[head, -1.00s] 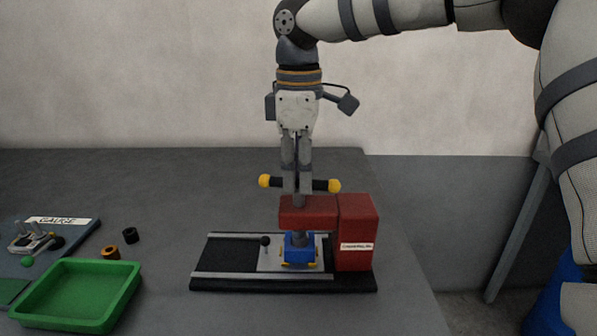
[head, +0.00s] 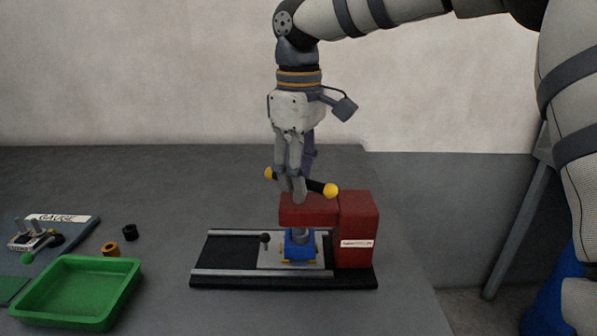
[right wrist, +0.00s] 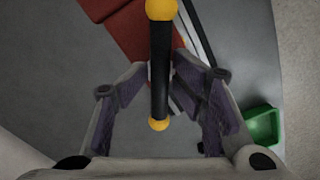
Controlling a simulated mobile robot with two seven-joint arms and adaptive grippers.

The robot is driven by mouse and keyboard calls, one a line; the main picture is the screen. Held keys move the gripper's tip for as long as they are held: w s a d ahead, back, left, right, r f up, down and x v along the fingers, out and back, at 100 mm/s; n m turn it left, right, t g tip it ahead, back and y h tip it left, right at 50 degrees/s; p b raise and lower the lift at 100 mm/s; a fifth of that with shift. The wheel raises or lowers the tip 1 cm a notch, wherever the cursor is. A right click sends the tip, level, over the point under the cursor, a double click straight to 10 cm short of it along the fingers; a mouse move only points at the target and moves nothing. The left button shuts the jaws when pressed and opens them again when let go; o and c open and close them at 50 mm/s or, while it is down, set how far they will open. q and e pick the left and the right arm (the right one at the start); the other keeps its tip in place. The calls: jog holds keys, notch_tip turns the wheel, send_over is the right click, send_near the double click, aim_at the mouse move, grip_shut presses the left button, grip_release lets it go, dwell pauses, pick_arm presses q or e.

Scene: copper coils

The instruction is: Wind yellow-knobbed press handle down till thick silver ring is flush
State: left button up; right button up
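The red press (head: 357,230) stands on a black base near the table's right side. Its black handle bar (head: 315,186) has a yellow knob at each end and lies slantwise above the red arm. My right gripper (head: 293,190) points down over the bar's middle. In the right wrist view the bar (right wrist: 160,75) runs between the fingers, which close in on it from both sides. Below the red arm, a grey round part (head: 299,235) meets a blue block (head: 299,250). I cannot tell whether it is the silver ring or the ram, nor whether anything is flush. My left gripper is out of view.
A green tray (head: 78,320) stands at the front left. A copper-coloured ring (head: 111,249) and a black ring (head: 130,232) lie behind it. A gauge board (head: 78,226) is at the far left. The table between the rings and press is clear.

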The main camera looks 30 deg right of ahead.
jog(key=shift+r, duration=3.65)
